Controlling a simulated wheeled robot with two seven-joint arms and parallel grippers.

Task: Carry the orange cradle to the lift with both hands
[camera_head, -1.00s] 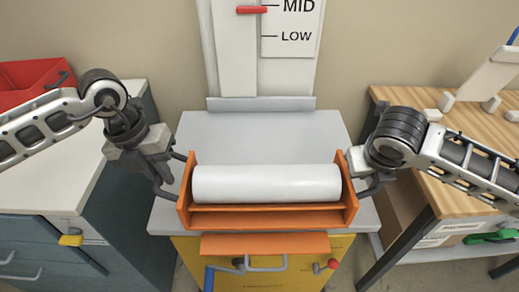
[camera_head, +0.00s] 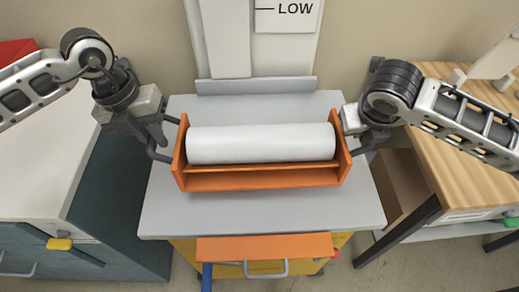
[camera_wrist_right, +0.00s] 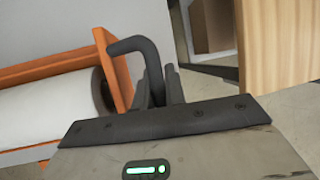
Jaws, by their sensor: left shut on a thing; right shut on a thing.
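The orange cradle (camera_head: 262,180) carries a white roll (camera_head: 262,144) and is over the grey top of the lift (camera_head: 262,212), with bare top in front and behind. I cannot tell whether it touches the top. My left gripper (camera_head: 163,140) is shut on the dark handle at the cradle's left end. My right gripper (camera_head: 361,143) is shut on the right-end handle. In the right wrist view the right gripper (camera_wrist_right: 165,88) is at the bent dark handle (camera_wrist_right: 135,47), beside the cradle's orange end wall (camera_wrist_right: 114,80). The cradle looks about level.
A grey upright with a LOW label (camera_head: 290,10) stands behind the lift top. An orange panel (camera_head: 265,248) is below its front edge. A white-topped cabinet (camera_head: 45,170) stands left and a wooden table (camera_head: 455,165) right. Floor shows between the lift and table.

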